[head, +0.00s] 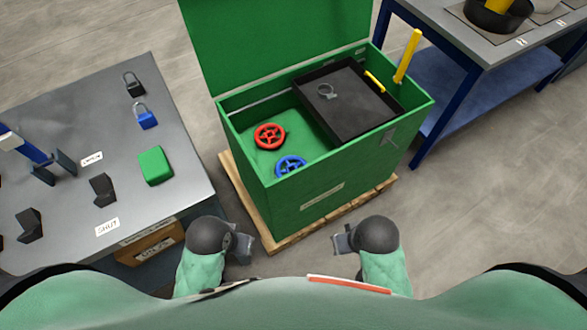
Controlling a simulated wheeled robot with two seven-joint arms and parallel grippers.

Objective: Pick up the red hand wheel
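The red hand wheel (269,136) lies inside the open green box (330,195), on its floor toward the left side. A blue hand wheel (291,167) lies in front of it, partly hidden by the box's near wall. My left gripper (248,245) is outside the box, low and in front of it at the left. My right gripper (340,241) is also outside, in front of the box. Both grippers are apart from the wheels, and nothing shows in either one. Their finger gaps are too small to judge.
The box stands on a wooden pallet (237,190). A grey table (60,110) at left holds padlocks and a green block (155,166). A blue-legged bench (470,40) stands right.

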